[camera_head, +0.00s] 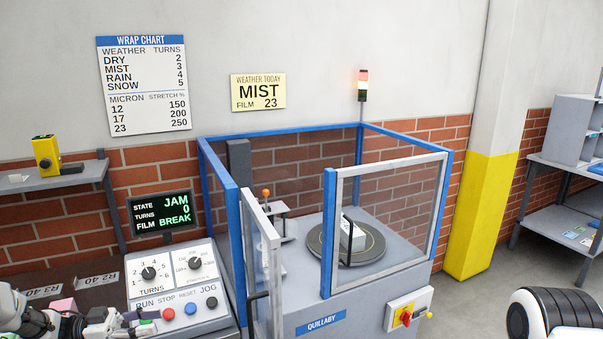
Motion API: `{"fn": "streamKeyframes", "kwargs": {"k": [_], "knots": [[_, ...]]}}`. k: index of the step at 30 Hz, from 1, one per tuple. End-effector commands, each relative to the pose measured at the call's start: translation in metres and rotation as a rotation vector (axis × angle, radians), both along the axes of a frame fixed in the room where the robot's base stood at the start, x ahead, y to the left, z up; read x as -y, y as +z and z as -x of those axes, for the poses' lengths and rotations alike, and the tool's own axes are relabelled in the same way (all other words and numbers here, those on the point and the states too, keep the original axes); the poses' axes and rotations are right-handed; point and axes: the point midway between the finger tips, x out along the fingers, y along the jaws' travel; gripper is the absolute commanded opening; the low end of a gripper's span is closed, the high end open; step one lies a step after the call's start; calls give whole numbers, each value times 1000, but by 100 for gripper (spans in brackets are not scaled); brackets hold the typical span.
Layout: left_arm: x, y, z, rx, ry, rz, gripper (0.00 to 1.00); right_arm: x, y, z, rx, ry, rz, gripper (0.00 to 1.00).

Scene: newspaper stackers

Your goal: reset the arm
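The wrapping machine has a blue-framed enclosure (328,235) with an orange-topped post (266,194) inside. A round dark turntable (378,244) there carries a pale block (354,236). The display (161,212) reads state JAM, turns 0, film BREAK. The control panel (160,288) below has two dials, a red button (168,313), a blue button (190,309) under RESET, and a dark button (211,302).
A clear door (262,265) with a dark handle stands at the enclosure's front left. A red-and-yellow switch (406,316) is on the machine's front. A yellow-and-white pillar (484,215) and grey shelving (556,232) stand right. A signal tower (363,85) glows red.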

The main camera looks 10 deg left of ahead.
Motion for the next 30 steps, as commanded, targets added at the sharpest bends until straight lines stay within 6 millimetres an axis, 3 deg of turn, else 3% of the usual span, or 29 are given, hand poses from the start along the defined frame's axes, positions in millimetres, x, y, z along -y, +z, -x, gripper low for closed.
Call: {"fn": "streamKeyframes", "kwargs": {"k": [8,11,14,17,18,20,21,24,27,30], "knots": [[72,-30,-43,-114,227,68,37,0,-3,0,0,-1,0,40],[103,-57,-52,-215,343,62,37,0,-4,0,0,0,0,40],[137,-99,-47,-374,481,9,37,0,-6,0,0,0,0,40],[171,-163,-11,-614,634,-132,37,0,-8,0,0,0,0,40],[180,-188,14,-719,688,-211,37,0,-8,0,0,-1,0,40],[188,-219,58,-867,754,-339,37,0,-9,0,0,-1,0,40],[190,-236,91,-960,789,-429,37,0,-10,0,0,-1,0,40],[187,-259,175,-1165,854,-655,37,0,-11,0,0,-1,0,40],[179,-261,244,-1313,892,-838,37,0,-12,0,-1,0,0,40],[171,-257,283,-1395,915,-947,37,0,-12,0,-1,0,0,40]]}}
